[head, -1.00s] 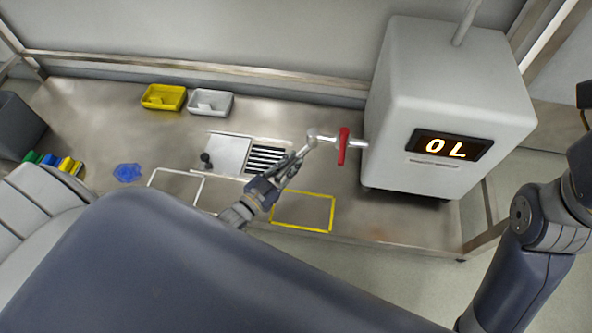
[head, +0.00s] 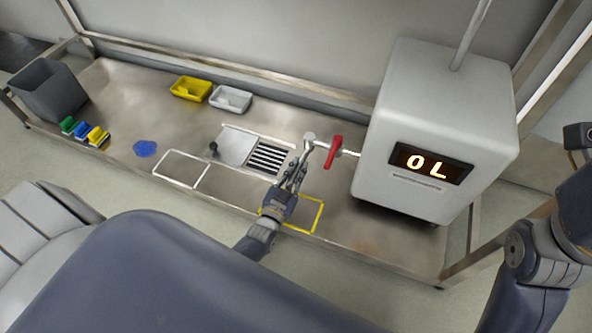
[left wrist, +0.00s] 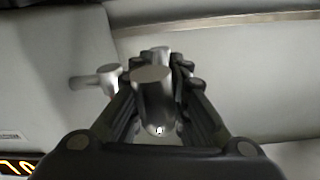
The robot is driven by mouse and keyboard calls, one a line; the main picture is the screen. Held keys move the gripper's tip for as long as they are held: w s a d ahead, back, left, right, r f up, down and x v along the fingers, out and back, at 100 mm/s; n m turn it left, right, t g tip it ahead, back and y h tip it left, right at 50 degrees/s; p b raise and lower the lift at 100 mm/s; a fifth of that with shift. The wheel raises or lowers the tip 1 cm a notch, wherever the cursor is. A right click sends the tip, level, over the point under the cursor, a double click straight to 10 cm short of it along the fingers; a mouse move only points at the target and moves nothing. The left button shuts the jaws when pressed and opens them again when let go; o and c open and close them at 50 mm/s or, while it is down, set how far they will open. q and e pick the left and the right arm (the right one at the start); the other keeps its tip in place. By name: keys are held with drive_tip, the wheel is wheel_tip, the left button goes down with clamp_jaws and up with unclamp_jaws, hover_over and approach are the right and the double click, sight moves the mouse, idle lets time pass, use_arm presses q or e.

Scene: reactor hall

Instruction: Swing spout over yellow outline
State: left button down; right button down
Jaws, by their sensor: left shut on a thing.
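A metal spout (head: 305,152) comes off a pipe on the white machine, beside a red lever handle (head: 333,151). My left gripper (head: 294,176) is shut on the spout's lower part. In the left wrist view the spout (left wrist: 153,100) stands between the two fingers (left wrist: 157,112). The yellow outline (head: 318,216) is marked on the bench, and my left gripper and wrist cover its left part. The spout's free end is hidden by the fingers, so I cannot tell if it is over the outline.
The white machine (head: 436,120) with a lit display stands on the right. A drain grate (head: 268,157), a white outline (head: 182,168), a blue patch (head: 145,149), yellow (head: 190,88) and white (head: 230,98) trays and a grey bin (head: 50,90) are on or beside the bench.

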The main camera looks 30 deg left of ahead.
sight(297, 169)
use_arm(q)
drive_tip(key=shift+s+f, duration=0.1)
drive_tip(key=shift+f, duration=0.2)
drive_tip(key=c, duration=1.5)
unclamp_jaws()
drive_tip(key=shift+c, duration=0.2)
drive_tip(key=shift+r, duration=0.25)
drive_tip(key=shift+r, duration=4.8)
drive_tip(key=shift+c, duration=0.2)
